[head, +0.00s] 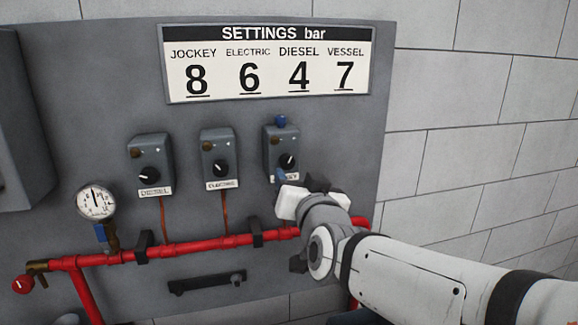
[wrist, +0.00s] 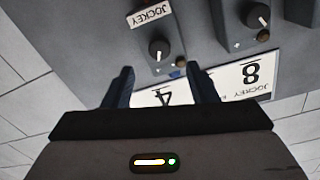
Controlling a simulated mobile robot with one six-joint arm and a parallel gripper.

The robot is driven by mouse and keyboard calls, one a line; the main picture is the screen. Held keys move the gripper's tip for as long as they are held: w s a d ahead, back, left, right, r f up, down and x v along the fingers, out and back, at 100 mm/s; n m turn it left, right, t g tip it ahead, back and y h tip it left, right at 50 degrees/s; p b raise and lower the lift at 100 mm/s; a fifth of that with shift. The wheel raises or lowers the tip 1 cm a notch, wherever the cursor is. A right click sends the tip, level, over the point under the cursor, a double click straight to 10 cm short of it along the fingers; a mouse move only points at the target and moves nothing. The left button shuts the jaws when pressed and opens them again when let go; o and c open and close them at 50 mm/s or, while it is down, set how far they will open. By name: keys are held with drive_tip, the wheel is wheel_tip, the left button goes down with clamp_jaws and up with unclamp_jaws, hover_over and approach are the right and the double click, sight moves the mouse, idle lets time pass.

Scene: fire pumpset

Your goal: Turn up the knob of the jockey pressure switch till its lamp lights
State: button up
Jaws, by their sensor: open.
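The jockey pressure switch (head: 281,140) is the right-hand grey box of three on the panel. Its black knob (head: 288,161) has a white pointer mark. In the wrist view, the picture is upside down, with the JOCKEY label (wrist: 149,14), knob (wrist: 159,49) and small brownish lamp (wrist: 180,61); the lamp looks unlit. My gripper (wrist: 160,70) is open and empty, its dark blue fingers apart and pointing towards the box. No contact with the knob shows. In the head view my wrist is just below the box, and a finger partly covers the label.
Two similar switches, the electric one (head: 217,152) and another (head: 150,160), stand to the left. A settings board (head: 268,62) above reads JOCKEY 8. A red pipe (head: 190,246) runs below, with a gauge (head: 96,202) at left. Brick wall (head: 480,130) lies to the right.

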sight(288, 164)
drive_tip(key=shift+w+a+f+n+y+p, duration=0.1)
drive_tip(key=shift+w+a+n+p, duration=0.15)
drive_tip(key=shift+w+n+p, duration=0.75)
drive_tip(key=shift+w+a+r+n+y+p, duration=0.1)
drive_tip(key=shift+w+a+n+p, duration=0.15)
drive_tip(key=shift+w+p, duration=1.45)
drive_tip(key=shift+w+a+f+n+y+p, duration=0.1)
drive_tip(key=shift+w+a+n+p, duration=0.4)
drive_tip(key=shift+p, duration=1.3)
drive_tip(key=shift+w+d, duration=0.2)
drive_tip(key=shift+w, duration=0.15)
drive_tip(key=c, duration=1)
drive_tip(key=shift+o, duration=0.2)
drive_tip(key=shift+f+b, duration=0.2)
drive_tip(key=shift+b, duration=0.75)
drive_tip(key=shift+r+m+b, duration=0.1)
drive_tip(key=shift+m+b, duration=0.35)
drive_tip(key=shift+b, duration=0.15)
drive_tip(key=shift+r, duration=0.15)
